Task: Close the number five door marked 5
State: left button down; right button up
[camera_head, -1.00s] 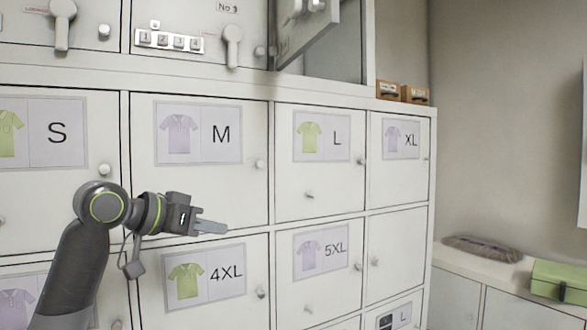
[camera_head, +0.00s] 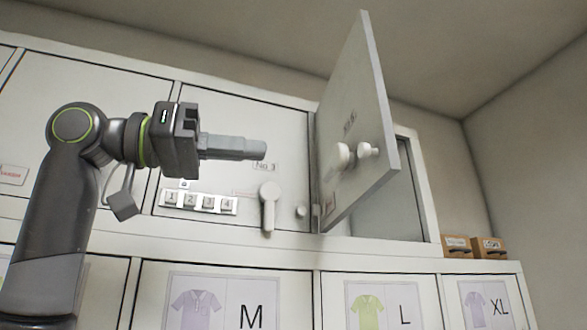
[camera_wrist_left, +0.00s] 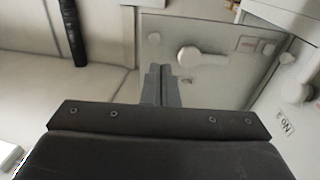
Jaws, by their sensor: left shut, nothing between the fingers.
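The open door (camera_head: 362,110) stands swung out from the upper row of lockers in the head view, right of centre. Its small label is too blurred to read. A white handle and knob (camera_head: 352,155) stick out from its face. Behind it the open compartment (camera_head: 400,205) partly shows. My left gripper (camera_head: 264,150) is shut and empty, in front of the shut No 3 door (camera_head: 235,120), left of the open door and apart from it. The left wrist view shows its closed fingers (camera_wrist_left: 160,72) too. My right gripper is not in view.
The No 3 door has a lever handle (camera_head: 268,205) and a row of number buttons (camera_head: 198,201). Small brown boxes (camera_head: 472,246) sit on the ledge at right. Shirt-marked doors lie below. The space between gripper and open door looks clear.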

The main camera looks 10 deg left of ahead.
pick_arm(q)
jog(key=p, duration=0.3)
send_near(362, 153)
jog(key=p+x, duration=0.3)
jog(key=x, duration=0.3)
jog(key=shift+w+r, duration=0.1)
jog(key=shift+w, duration=0.15)
jog(key=shift+s+d, duration=0.1)
jog(key=shift+d, duration=0.25)
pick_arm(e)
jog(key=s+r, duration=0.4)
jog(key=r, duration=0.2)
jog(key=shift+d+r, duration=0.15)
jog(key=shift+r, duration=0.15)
pick_arm(q)
jog(key=shift+d, duration=0.1)
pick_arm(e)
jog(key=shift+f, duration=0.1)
